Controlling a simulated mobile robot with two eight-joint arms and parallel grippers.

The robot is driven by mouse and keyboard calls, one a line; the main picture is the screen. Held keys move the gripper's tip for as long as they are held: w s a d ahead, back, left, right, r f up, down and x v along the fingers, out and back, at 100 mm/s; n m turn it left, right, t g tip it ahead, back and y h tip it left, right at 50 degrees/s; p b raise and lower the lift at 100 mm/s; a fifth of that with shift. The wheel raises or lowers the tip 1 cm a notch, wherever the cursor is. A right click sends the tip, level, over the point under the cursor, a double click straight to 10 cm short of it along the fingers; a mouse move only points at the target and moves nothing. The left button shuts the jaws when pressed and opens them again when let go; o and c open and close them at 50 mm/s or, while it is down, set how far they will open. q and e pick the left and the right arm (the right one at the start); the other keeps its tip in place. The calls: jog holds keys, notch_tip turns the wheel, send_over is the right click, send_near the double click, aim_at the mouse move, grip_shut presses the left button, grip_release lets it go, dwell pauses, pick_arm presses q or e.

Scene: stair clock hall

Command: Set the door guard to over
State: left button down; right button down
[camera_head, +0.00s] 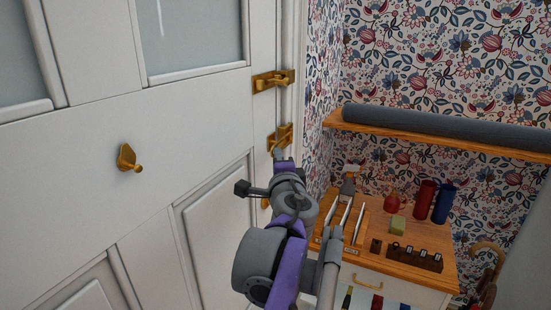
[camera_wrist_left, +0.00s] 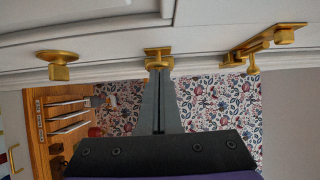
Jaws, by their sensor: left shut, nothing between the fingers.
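The lower fitting (camera_head: 284,133) is smaller and also shows in the left wrist view (camera_wrist_left: 158,52). I cannot tell surely which one is the door guard. My left gripper (camera_head: 279,153) is shut and empty, its fingertips (camera_wrist_left: 158,72) at the lower fitting. I cannot tell whether they touch it. My right gripper is not in view.
The white door (camera_head: 80,150) carries a brass knob-like fitting (camera_head: 129,158) at its middle. A wooden-topped cabinet (camera_head: 433,265) with a letter rack, bottles and small items stands right of my left arm. A shelf (camera_head: 440,142) holding a grey roll (camera_head: 440,125) is above it.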

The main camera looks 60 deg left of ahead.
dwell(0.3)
pick_arm(q)
jog(key=v, duration=1)
jog(key=shift+d+b, duration=0.4)
jog(key=shift+b, duration=0.05)
jog(key=w+d+f+n+h, duration=0.25)
jog(key=d+f+h, duration=0.2)
jog(key=f, duration=0.75)
jog(key=w+d+f+n+h, duration=0.25)
jog(key=d+f+h, duration=0.2)
jog(key=f, duration=0.75)
jog(key=d+f+g+h, duration=0.1)
jog(key=d+f+h, duration=0.6)
jog(key=d+f, duration=0.7)
jog(key=d, duration=0.4)
jog(key=shift+s+d+f+h, duration=0.15)
jog(key=shift+s+d+h, duration=0.05)
jog(key=shift+s+h, duration=0.1)
